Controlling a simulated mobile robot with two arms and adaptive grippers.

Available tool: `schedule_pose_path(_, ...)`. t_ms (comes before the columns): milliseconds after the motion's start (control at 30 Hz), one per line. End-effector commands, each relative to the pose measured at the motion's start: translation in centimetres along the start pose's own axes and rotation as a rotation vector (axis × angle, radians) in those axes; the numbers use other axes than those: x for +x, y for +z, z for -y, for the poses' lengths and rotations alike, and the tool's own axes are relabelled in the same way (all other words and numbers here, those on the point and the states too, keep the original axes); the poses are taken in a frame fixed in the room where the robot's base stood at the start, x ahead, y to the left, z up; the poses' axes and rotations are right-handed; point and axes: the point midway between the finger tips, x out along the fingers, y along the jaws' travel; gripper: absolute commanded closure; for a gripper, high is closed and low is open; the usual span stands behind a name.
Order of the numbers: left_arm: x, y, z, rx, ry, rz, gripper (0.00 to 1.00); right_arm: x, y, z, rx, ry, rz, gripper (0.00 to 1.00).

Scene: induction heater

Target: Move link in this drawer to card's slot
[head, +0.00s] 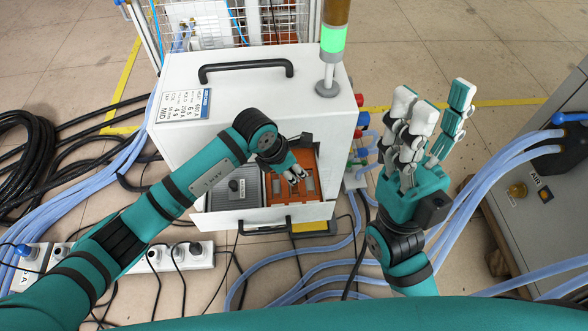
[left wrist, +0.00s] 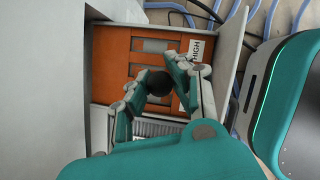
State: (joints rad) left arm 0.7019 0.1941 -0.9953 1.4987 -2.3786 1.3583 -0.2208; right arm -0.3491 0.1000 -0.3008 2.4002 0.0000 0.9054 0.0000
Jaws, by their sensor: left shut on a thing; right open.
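The open drawer (head: 305,214) of the white cabinet holds an orange card (head: 280,208) beside a grey ribbed section (head: 217,197). The card has grey rectangular areas and a "HIGH" label; it also shows in the left wrist view (left wrist: 112,62). My left gripper (head: 297,179) is over the card, shut on a round black knob (left wrist: 159,82), apparently the link's. The fingers hide the link's lower part, so I cannot tell whether it touches the card. Another dark knob (head: 234,186) sits on the ribbed section. My right gripper (head: 424,125) is open and empty, right of the cabinet.
The white cabinet (head: 200,140) has a black top handle (head: 245,69) and a green-lit signal lamp (head: 333,40). Blue hoses (head: 335,268) run across the floor at right. A power strip (head: 185,257) and cables lie at left. A grey unit (head: 525,215) stands at far right.

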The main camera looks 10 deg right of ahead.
Motion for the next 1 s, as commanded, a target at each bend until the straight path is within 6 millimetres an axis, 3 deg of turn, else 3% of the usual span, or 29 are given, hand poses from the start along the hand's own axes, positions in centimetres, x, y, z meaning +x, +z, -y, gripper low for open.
schedule_pose_path(33, 0.9, -0.3, -0.1, -0.001, -0.001, 0.0, 1.0, -1.0, 0.3, 0.0, 0.0, 0.0, 0.004, 0.58)
schedule_pose_path(200, 2.0, -0.5, -0.6, -0.002, 0.001, 0.001, 1.0, -2.1, 0.6, 0.0, 0.0, 0.0, 0.005, 0.58)
schedule_pose_path(533, 2.5, 0.1, -2.4, -0.001, 0.0, 0.001, 1.0, -2.6, 0.9, 0.0, -0.003, -0.008, -0.011, 0.58)
schedule_pose_path(1000, 2.5, 0.2, -2.7, -0.001, 0.0, 0.001, 1.0, -2.4, 0.9, 0.0, -0.003, -0.011, -0.016, 0.58)
